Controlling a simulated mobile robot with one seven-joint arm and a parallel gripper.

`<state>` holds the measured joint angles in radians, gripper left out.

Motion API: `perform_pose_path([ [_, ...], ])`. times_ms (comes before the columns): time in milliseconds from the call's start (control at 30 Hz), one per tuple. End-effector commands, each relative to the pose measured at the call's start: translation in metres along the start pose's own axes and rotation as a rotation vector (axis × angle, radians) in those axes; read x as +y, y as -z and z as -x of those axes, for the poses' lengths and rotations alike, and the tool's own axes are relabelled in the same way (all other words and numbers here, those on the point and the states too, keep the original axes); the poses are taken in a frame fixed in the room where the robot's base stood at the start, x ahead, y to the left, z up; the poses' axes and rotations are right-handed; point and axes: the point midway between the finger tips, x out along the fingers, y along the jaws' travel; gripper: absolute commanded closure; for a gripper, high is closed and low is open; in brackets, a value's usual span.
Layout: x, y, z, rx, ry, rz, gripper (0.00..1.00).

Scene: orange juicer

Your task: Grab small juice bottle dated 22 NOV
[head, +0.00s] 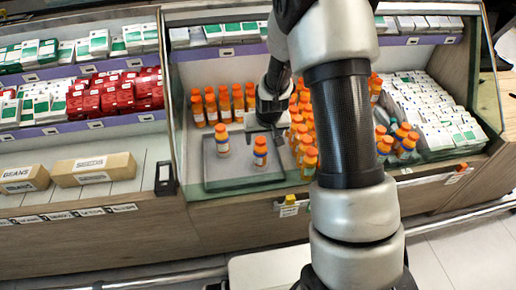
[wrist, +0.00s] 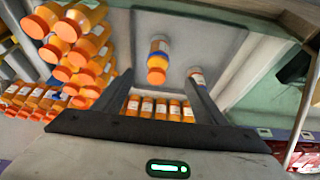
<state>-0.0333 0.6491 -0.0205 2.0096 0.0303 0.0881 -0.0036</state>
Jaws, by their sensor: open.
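Two small orange bottles with orange caps stand apart on a grey tray (head: 215,180) in the display case. In the head view one is the left bottle (head: 222,140), the other the front bottle (head: 260,151) with a blue-and-white label. The dates are too small to read. My gripper (head: 266,118) is above the back of the tray. In the wrist view my gripper (wrist: 160,78) is open with nothing held. A blue-labelled bottle (wrist: 158,60) appears beyond the space between the fingers, and another bottle (wrist: 196,77) is partly hidden by the right finger.
Several orange bottles (head: 304,140) crowd just right of the tray, and a row (head: 224,102) stands behind it. More bottles (head: 402,138) stand further right beside white boxes (head: 435,115). The case's front edge (head: 235,197) borders the tray. Bare tray surrounds the two bottles.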

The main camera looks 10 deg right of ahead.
Motion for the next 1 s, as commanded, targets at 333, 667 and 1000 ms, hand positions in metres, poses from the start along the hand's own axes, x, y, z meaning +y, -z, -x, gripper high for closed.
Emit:
perform_pose_path([
  [333, 0.000, -0.005, -0.060, -0.006, -0.001, 0.000, 0.35],
  [667, 0.000, -0.004, -0.121, -0.004, 0.000, 0.000, 0.35],
  [1000, 0.003, -0.005, -0.152, -0.004, 0.000, -0.001, 0.35],
])
